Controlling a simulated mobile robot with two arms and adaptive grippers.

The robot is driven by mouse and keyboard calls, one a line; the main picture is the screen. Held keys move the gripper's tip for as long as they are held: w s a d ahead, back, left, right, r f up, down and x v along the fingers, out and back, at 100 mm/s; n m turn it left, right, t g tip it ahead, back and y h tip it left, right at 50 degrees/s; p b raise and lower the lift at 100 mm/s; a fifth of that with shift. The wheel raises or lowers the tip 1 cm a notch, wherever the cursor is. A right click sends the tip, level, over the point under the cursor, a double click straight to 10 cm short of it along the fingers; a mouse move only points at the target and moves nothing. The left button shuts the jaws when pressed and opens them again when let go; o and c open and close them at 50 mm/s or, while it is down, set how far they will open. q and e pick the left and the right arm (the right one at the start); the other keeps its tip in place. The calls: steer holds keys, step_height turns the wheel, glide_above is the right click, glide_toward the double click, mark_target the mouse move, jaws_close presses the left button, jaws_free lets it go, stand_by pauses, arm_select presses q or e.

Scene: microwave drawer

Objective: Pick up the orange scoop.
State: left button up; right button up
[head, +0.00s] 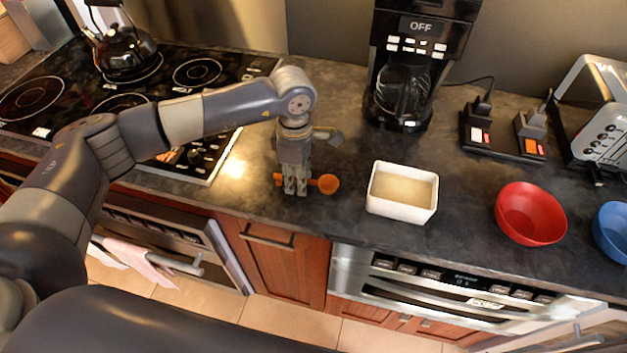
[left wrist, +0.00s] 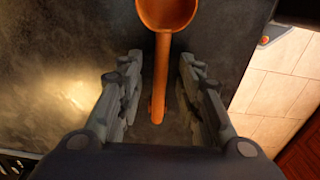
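The orange scoop (head: 328,184) lies on the dark countertop near its front edge, with its bowl to the right and its handle running left. My left gripper (head: 295,188) points down over the handle. In the left wrist view, the scoop (left wrist: 163,70) has its bowl at the top and its handle between the two fingers of my left gripper (left wrist: 160,98). The fingers are open, with a gap on each side of the handle. My right gripper is not in view.
A white dish (head: 402,207) with tan contents stands right of the scoop. A red bowl (head: 530,214) and a blue bowl (head: 612,232) are farther right. A coffee maker (head: 408,75) stands behind. The stove (head: 150,85) is at left.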

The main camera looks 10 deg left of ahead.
arm_select(q)
jaws_close()
steer(key=shift+r, duration=0.15)
